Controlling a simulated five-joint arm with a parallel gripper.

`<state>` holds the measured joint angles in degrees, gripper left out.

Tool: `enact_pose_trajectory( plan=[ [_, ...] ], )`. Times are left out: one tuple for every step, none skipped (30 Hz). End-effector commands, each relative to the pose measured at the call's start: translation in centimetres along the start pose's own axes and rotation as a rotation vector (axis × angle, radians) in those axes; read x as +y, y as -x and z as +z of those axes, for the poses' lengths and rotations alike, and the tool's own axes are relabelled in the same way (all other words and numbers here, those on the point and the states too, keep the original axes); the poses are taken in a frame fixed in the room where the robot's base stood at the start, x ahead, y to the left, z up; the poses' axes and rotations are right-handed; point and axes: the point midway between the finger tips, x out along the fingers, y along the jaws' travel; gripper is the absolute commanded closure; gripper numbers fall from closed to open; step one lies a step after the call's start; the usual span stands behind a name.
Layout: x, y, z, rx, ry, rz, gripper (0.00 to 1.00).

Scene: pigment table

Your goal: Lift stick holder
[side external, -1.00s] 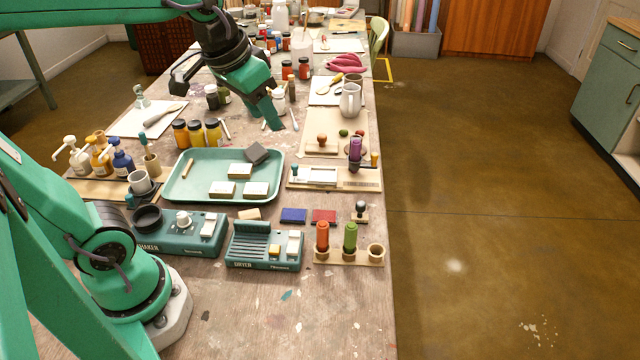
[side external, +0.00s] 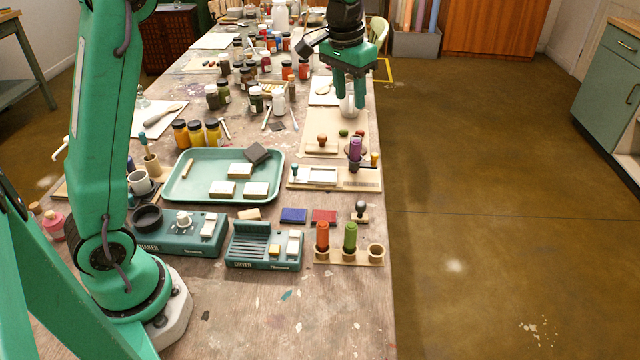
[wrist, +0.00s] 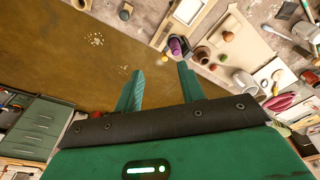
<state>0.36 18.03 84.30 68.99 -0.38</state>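A purple stick holder (side external: 355,149) with a dark lower end stands upright on a pale wooden board (side external: 310,184). It also shows in the wrist view (wrist: 177,46), just beyond the right fingertip. Similar orange (side external: 322,235) and green (side external: 350,237) holders stand in a wooden rack (side external: 335,259) whose right cup looks empty. Which one the task names cannot be told. My gripper (side external: 350,103) hangs above and behind the purple holder, pointing down in front of a white mug. Its fingers are apart with nothing between them, also in the wrist view (wrist: 161,76).
A wooden-knobbed stamp (side external: 322,141) stands close by the purple holder, left of it. The white mug (side external: 352,106) is partly hidden by my fingers. A green tray (side external: 190,192) with white blocks lies left. The table's right edge is near, with open floor beyond.

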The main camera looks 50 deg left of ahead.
Motion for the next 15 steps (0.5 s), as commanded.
enact_pose_trajectory(
  plan=[
    [0.0, -1.0, -0.9, -0.015, 0.000, 0.000, 0.61],
    [0.0, -1.4, -1.4, -0.022, 0.000, 0.000, 0.61],
    [0.1, -2.1, -2.0, -0.031, 0.000, 0.000, 0.61],
    [0.1, -2.6, -2.5, -0.039, 0.000, 0.000, 0.61],
    [0.1, -3.1, -2.9, -0.046, 0.000, 0.000, 0.61],
    [0.1, -3.7, -3.5, -0.055, 0.000, 0.000, 0.61],
    [0.1, -4.3, -3.9, -0.062, 0.000, 0.000, 0.61],
    [0.1, -4.8, -4.3, -0.070, 0.000, 0.000, 0.61],
    [0.1, -5.6, -4.8, -0.080, 0.000, 0.000, 0.61],
    [0.1, -6.1, -5.2, -0.087, 0.000, 0.000, 0.61],
    [0.1, -6.7, -5.6, -0.093, 0.000, -0.001, 0.61],
    [0.2, -7.4, -6.0, -0.102, 0.000, -0.001, 0.61],
    [0.2, -8.0, -6.3, -0.109, 0.000, -0.001, 0.61],
    [0.2, -8.5, -6.6, -0.116, 0.000, -0.001, 0.61],
    [0.2, -9.1, -7.0, -0.122, 0.000, -0.001, 0.61]
  ],
)
